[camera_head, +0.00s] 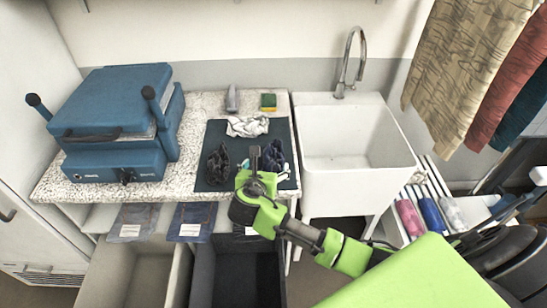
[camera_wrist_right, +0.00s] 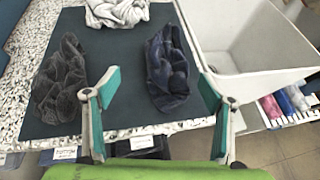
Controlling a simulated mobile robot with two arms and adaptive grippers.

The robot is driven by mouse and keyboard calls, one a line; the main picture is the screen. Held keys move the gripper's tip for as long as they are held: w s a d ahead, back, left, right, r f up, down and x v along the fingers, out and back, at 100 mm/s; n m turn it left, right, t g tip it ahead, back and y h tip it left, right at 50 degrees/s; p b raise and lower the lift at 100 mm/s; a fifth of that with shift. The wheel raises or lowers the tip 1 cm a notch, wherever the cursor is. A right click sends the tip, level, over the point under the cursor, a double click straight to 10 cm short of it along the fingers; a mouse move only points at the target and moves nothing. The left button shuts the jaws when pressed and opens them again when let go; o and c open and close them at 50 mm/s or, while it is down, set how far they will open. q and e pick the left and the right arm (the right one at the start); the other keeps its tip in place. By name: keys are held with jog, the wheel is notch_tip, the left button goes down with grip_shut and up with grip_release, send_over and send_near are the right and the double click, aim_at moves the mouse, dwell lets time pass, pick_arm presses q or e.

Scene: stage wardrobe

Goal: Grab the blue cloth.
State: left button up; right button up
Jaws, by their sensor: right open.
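The blue cloth (camera_wrist_right: 168,72) lies crumpled on the dark mat (camera_wrist_right: 120,48). In the head view the blue cloth (camera_head: 273,157) is partly covered by my right gripper (camera_head: 256,158), which reaches over the front of the mat (camera_head: 215,135). In the right wrist view my right gripper (camera_wrist_right: 155,98) is open and empty, its two teal-padded fingers wide apart. The blue cloth lies beyond the fingertips and between them, nearer the right finger. My left gripper is not in view.
A dark grey cloth (camera_head: 217,163) and a white cloth (camera_head: 248,125) lie on the same mat. A white sink (camera_head: 350,135) adjoins the speckled counter on the right. A blue press machine (camera_head: 112,110) stands at the left. Open bins (camera_head: 140,270) stand below the counter front.

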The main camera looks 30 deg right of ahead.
aim_at(269, 162)
jog(key=x, duration=0.3)
jog(key=shift+w+d+f, duration=0.2)
jog(key=shift+w+d+f+p, duration=0.2)
jog(key=shift+d+p, duration=0.1)
jog(key=x, duration=0.3)
jog(key=shift+s+d+f+p, duration=0.2)
jog(key=shift+f+p, duration=0.1)
jog(key=shift+w+d+f, duration=0.3)
jog(key=shift+w+f, duration=0.05)
jog(key=shift+w, duration=0.05)
jog(key=shift+c, duration=0.7)
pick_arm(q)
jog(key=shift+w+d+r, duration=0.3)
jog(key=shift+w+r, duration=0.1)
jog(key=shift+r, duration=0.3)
pick_arm(e)
jog(key=c, duration=0.8)
